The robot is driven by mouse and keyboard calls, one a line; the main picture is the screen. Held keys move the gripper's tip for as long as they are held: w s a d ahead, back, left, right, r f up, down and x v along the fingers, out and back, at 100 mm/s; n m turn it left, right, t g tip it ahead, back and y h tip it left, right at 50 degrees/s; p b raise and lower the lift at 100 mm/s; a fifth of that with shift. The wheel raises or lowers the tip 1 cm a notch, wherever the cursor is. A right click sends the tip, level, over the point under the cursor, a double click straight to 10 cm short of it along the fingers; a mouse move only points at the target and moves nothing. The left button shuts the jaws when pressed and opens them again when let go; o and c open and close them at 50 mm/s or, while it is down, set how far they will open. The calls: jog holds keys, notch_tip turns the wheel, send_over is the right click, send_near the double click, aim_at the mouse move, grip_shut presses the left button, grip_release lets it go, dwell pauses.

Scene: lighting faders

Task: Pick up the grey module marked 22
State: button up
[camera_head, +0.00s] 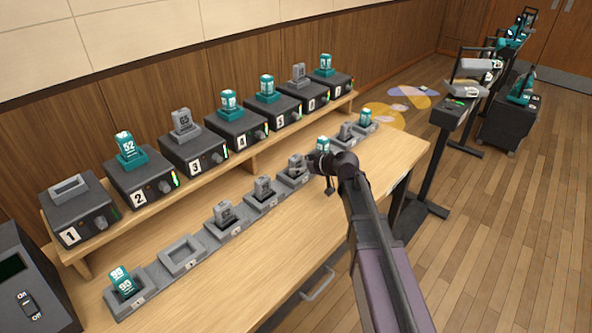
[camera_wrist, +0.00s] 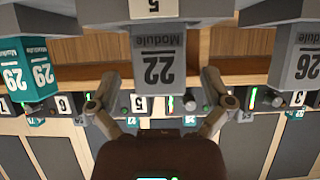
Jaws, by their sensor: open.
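The grey module marked 22 (camera_wrist: 158,68) appears upside down in the middle of the wrist view. It also shows in the head view (camera_head: 296,162), upright in its holder in the front row. My gripper (camera_wrist: 158,85) is open, with one finger at each side of the module's lower part in the wrist picture. I see no clear contact with it. In the head view my gripper (camera_head: 322,172) is just right of the module, and my arm comes from the front right.
A teal module marked 29 (camera_wrist: 27,72) and another grey module (camera_wrist: 300,65) flank it in the wrist view. Numbered black units (camera_head: 236,135) stand on a raised shelf behind. An empty holder (camera_head: 181,256) is in the front row. The table's front (camera_head: 250,280) is bare.

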jog(key=shift+b+x, duration=0.45)
jog(key=shift+x, duration=1.05)
jog(key=c, duration=1.1)
